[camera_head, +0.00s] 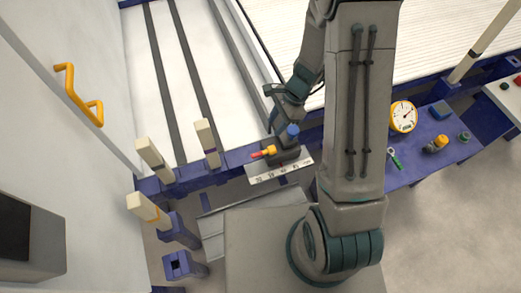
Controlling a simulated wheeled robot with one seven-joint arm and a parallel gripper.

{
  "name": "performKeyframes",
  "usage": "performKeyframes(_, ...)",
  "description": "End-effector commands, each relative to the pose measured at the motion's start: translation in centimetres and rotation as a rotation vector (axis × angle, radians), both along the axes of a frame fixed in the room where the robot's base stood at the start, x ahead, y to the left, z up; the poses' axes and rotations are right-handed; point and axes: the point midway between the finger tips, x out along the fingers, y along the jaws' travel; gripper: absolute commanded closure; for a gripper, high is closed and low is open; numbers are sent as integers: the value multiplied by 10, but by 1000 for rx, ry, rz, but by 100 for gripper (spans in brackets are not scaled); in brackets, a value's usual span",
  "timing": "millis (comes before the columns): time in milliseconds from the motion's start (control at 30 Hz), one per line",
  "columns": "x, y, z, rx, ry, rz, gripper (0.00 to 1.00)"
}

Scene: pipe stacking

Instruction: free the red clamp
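A small red-orange handle (257,154) with a yellow part (271,150) beside it sticks out to the left of a dark block (286,153). It is the likeliest red clamp, but it is too small to be sure. A blue knob (292,130) stands on top of the block, and a white scale plate with marks (279,172) lies along its front. My gripper (282,122) is just above and behind the block, close to the blue knob. Its fingers are small and partly hidden, so I cannot tell whether they are open or touch anything.
A blue rail carries cream posts (208,142) left of the block. A blue bench (415,158) at right holds a yellow gauge (403,116), a green-handled tool (395,158) and small parts. A white panel with a yellow handle (79,95) stands at left. My arm hides the middle.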

Motion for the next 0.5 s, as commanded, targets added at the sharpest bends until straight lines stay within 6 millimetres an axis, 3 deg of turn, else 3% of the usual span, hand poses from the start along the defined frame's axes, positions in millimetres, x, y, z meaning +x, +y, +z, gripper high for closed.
performKeyframes(267,-1,6,-27,-2,22,-33,65)
performKeyframes(500,-7,24,-73,-2,23,-33,65)
